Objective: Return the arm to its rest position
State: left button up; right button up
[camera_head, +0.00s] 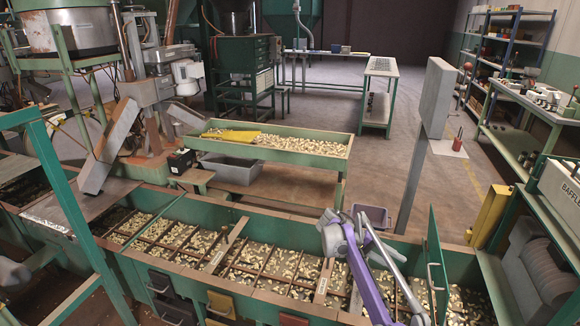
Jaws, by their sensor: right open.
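My right arm (372,262), purple and grey, reaches up from the lower right over the long green hopper trough. My right gripper (334,232) is at its far end, above the trough's back rim, open with nothing seen in it. Its fingertips are small and hard to make out. The green trough (185,197) is split by dividers into several compartments of pale nuts. My left gripper is not in view.
A raised green tray (345,150) of nuts stands behind the trough, with a grey bin (230,170) below it. A grey post with a panel (437,98) rises right of my gripper. An upright green panel (437,262) stands at the trough's right end. Floor is open behind.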

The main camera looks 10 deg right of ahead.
jog(key=s+a+r+n+t+y, duration=0.2)
jog(key=s+a+r+t, duration=0.1)
jog(key=s+a, duration=0.3)
jog(key=s+a+r+n+t+y, duration=0.25)
jog(key=s+a, duration=0.25)
jog(key=a, duration=0.3)
jog(key=s+a+f+n+t+y, duration=0.1)
jog(key=s+a+f+t+y, duration=0.25)
jog(key=s+a, duration=0.55)
jog(key=s+a+f+n+t+y, duration=0.1)
jog(key=s+a+f+t+y, duration=0.3)
jog(key=s, duration=0.9)
pick_arm(q)
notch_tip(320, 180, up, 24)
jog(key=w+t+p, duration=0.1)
jog(key=p, duration=2)
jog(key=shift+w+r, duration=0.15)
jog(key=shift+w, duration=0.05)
pick_arm(e)
notch_tip(320, 180, up, 23)
jog(key=w+a+g+h, duration=0.1)
jog(key=shift+w+a+r, duration=0.2)
jog(key=shift+w+a, duration=0.15)
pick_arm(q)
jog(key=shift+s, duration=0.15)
pick_arm(e)
jog(key=shift+s, duration=0.15)
